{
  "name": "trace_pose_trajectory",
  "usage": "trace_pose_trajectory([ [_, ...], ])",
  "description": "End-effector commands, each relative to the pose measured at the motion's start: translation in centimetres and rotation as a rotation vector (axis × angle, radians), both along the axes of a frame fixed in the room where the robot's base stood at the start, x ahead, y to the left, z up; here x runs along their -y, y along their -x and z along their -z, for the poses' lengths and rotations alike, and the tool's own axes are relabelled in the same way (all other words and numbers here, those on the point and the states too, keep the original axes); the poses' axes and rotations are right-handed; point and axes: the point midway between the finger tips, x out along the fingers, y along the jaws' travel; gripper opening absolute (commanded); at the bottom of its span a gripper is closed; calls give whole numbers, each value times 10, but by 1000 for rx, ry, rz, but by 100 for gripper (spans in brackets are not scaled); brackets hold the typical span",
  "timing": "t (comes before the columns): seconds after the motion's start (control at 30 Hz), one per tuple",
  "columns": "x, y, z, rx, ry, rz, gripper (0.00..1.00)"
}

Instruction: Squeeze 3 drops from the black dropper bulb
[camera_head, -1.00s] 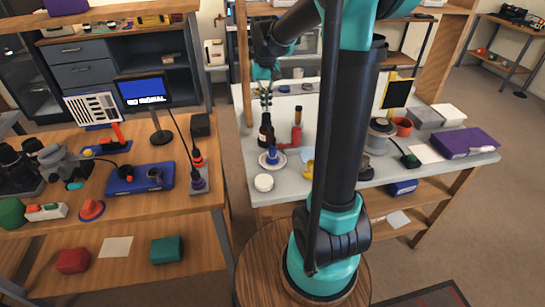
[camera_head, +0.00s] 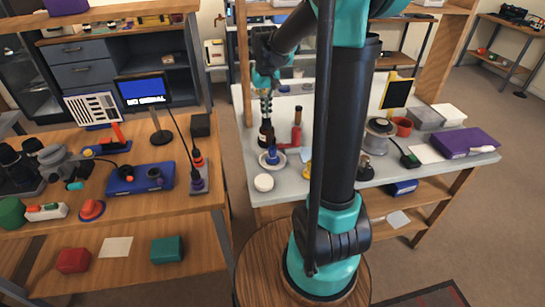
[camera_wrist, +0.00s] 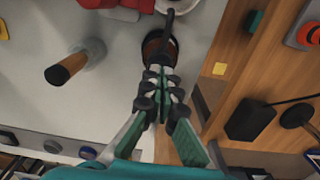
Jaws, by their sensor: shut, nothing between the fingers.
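A dark bottle with a pale label (camera_head: 266,134) stands on the white bench. It also shows in the wrist view as a brown round body (camera_wrist: 152,47) just beyond my fingertips. My gripper (camera_head: 266,112) points down right above the bottle's top. In the wrist view my gripper (camera_wrist: 160,75) has its fingers together, with nothing seen between them. I cannot make out the black dropper bulb; the fingers cover the bottle's top. Whether the fingertips touch the bottle I cannot tell.
A white saucer with a blue item (camera_head: 271,158) stands in front of the bottle. A white round lid (camera_head: 263,182) lies near the front edge. My arm hides the bench middle.

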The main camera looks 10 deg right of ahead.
Motion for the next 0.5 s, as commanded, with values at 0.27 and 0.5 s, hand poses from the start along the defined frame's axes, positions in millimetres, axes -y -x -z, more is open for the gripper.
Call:
trace_pose_trajectory([
  [0.27, 0, 0, -4, 0, 0, 0, 0],
  [0.5, 0, 0, -16, 0, 0, 0, 0],
])
